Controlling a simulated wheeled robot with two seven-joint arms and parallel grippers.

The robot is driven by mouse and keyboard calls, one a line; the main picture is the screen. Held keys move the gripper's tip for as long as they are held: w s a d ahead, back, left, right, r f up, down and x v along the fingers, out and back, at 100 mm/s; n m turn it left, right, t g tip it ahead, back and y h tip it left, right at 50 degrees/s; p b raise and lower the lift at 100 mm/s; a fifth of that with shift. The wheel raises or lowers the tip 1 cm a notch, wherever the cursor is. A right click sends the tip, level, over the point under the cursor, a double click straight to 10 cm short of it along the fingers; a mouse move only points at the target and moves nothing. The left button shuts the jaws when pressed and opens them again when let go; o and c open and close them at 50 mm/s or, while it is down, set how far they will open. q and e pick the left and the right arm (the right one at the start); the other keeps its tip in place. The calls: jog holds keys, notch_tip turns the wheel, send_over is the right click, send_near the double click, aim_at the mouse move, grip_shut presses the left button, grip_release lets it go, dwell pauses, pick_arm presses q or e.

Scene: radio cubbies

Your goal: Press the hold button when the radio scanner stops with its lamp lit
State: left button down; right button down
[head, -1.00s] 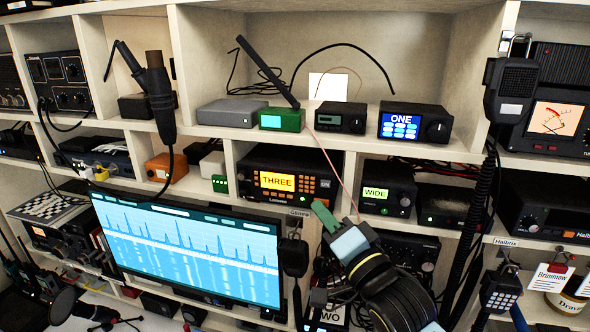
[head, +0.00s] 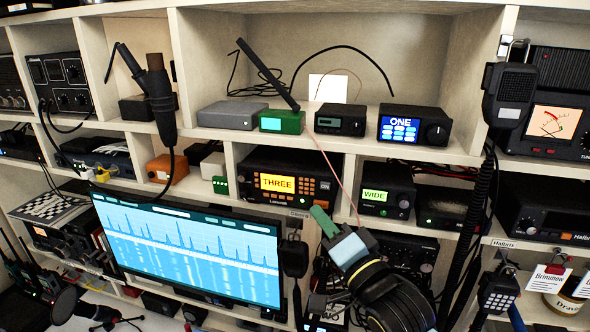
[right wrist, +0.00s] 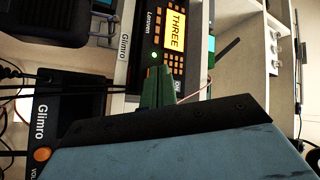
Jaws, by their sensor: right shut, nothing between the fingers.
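Radio THREE (head: 310,168) is a black unit in the middle cubby with a lit orange-yellow display and rows of orange keys. In the right wrist view its display (right wrist: 174,30) shows sideways, and a small green light (right wrist: 153,55) glows beside it. My right gripper (head: 321,218) is shut and empty, its green tips just below and in front of the right end of radio THREE. In the right wrist view the shut tips (right wrist: 153,88) overlap the radio's lower edge; I cannot tell whether they touch. Which control is the hold button is unclear. My left gripper is not in view.
Radio WIDE (head: 388,190) with a green display stands right of radio THREE. Radio ONE (head: 413,124) with a blue display is on the shelf above. A large blue monitor (head: 190,252) stands at lower left. A thin pinkish wire (head: 335,172) hangs before radio THREE.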

jog(key=shift+s, duration=0.1)
jog(key=shift+s+a+p, duration=0.2)
jog(key=shift+s+p, duration=0.25)
jog(key=shift+s, duration=0.5)
jog(key=shift+s+a+p, duration=0.2)
jog(key=shift+s+p, duration=0.3)
jog(key=shift+s, duration=0.5)
jog(key=shift+s+a+p, duration=0.2)
jog(key=shift+s+p, duration=0.25)
jog(key=shift+s, duration=0.5)
